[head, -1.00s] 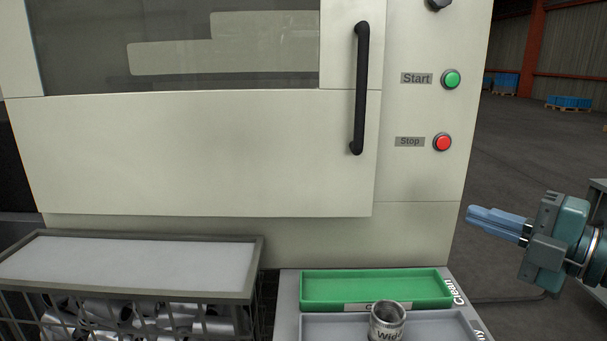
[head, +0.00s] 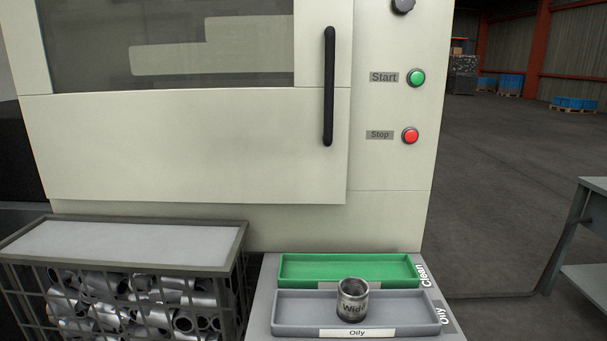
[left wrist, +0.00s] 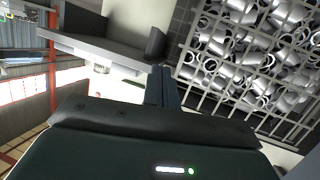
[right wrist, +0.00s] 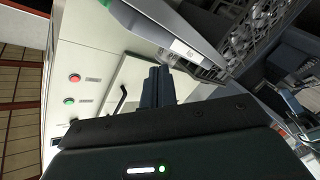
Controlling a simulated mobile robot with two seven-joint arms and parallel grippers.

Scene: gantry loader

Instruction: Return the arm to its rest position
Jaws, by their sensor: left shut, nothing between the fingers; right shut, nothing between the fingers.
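Neither gripper shows in the head view. My left gripper (left wrist: 162,88) is shut and empty in the left wrist view, with the basket of metal parts (left wrist: 245,50) up and to its right. My right gripper (right wrist: 158,84) is shut and empty in the right wrist view. The machine (head: 180,150) with its closed door and black handle (head: 329,86) stands ahead; its front also shows in the right wrist view (right wrist: 88,55). A metal cylinder (head: 352,300) stands upright in the grey Oily tray (head: 290,318). The green Clean tray (head: 300,270) behind it is empty.
The wire basket (head: 235,240) full of metal tubes stands at front left. The green Start button (head: 416,78) and red Stop button (head: 410,135) are on the machine's right panel. A grey table (head: 592,200) is at the right edge. The floor (head: 500,190) between is clear.

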